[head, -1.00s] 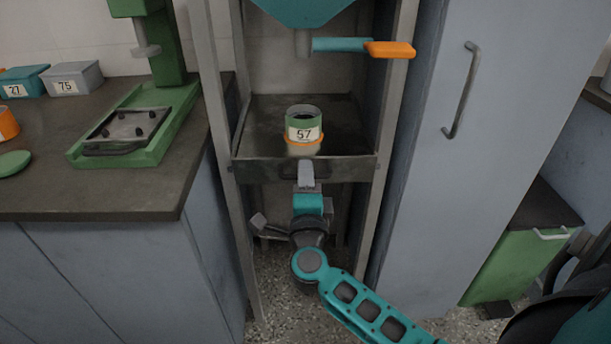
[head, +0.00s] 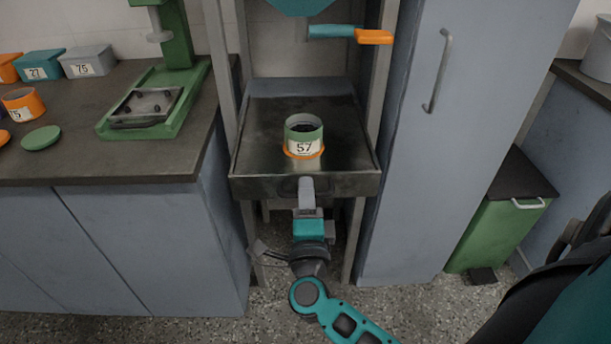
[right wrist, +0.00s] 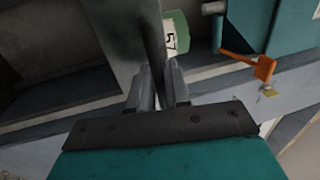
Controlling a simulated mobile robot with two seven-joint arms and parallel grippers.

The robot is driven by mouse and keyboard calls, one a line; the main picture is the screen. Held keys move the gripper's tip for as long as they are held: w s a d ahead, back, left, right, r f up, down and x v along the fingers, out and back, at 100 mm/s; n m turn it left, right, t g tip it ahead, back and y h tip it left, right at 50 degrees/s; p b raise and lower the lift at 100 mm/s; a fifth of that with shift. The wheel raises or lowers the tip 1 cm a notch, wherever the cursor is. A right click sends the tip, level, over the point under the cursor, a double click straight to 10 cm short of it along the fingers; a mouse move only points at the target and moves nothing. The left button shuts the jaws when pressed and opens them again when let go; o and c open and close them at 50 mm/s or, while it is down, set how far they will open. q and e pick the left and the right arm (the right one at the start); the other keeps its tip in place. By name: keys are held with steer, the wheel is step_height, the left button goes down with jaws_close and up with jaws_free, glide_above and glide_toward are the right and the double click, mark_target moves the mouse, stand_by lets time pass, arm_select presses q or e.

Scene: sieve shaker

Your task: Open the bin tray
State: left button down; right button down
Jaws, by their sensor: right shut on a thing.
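The bin tray (head: 340,150) is a dark metal drawer-like tray in the grey frame, pulled out toward me. A green and white container labelled 57 (head: 304,138), with an orange band near its base, stands upright on it. My right gripper (head: 306,186) is at the middle of the tray's front wall and shut on it. In the right wrist view the two fingers (right wrist: 160,92) sit either side of the tray's thin wall (right wrist: 143,45), and the container (right wrist: 175,33) shows beyond. My left gripper is not in view.
A teal hopper (head: 295,5) with an orange-ended lever (head: 374,37) hangs above the tray. A counter (head: 100,170) with a green press is on the left. A tall grey-blue cabinet (head: 420,180) stands close on the right, with a green bin (head: 500,235) beyond it.

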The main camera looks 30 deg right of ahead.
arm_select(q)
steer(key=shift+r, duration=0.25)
arm_select(e)
steer(key=shift+r+v, duration=0.25)
steer(key=shift+v, duration=0.9)
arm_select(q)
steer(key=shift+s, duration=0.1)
arm_select(e)
steer(key=c, duration=1.3)
jaws_free()
steer(key=shift+s+a, duration=0.1)
